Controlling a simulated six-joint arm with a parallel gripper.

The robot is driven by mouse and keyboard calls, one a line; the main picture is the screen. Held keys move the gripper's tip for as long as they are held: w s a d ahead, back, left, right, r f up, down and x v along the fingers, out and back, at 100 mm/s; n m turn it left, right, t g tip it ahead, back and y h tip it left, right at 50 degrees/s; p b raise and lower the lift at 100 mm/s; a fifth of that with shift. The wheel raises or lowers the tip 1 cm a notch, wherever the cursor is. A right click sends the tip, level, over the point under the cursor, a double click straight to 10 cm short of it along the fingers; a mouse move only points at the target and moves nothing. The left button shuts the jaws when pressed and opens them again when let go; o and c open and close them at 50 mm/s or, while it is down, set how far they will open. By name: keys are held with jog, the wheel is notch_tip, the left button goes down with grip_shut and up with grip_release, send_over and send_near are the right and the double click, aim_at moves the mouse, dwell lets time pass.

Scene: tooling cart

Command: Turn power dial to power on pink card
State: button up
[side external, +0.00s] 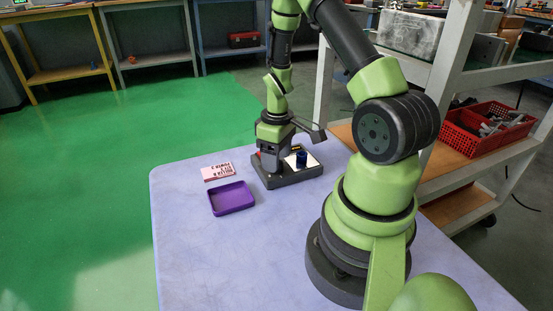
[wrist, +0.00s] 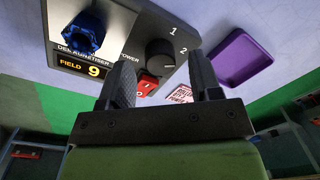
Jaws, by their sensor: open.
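The power dial (wrist: 160,53) is a round black knob on the demagnetiser's grey panel, with the numbers 1 and 2 printed beside it. A small light mark shows near its edge, but I cannot tell the exact setting. My gripper (wrist: 160,62) is open, its two fingers either side of the dial in the wrist view; I cannot tell whether they touch it. In the side view my gripper (side external: 270,152) hides the dial. The pink card (side external: 218,172) lies flat on the table; its printed text is too small to read surely. It also shows in the wrist view (wrist: 181,93).
The demagnetiser (side external: 290,179) has a blue piece (wrist: 82,35) on its plate, a display (wrist: 82,67) reading FIELD 9 and a red switch (wrist: 147,84). A purple tray (side external: 232,198) lies near the card. The table's front left is clear.

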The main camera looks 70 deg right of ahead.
jog(key=shift+f, duration=0.6)
jog(key=c, duration=0.9)
jog(key=shift+c, duration=0.2)
jog(key=m, duration=0.5)
jog(key=shift+m, duration=0.4)
jog(key=m, duration=0.6)
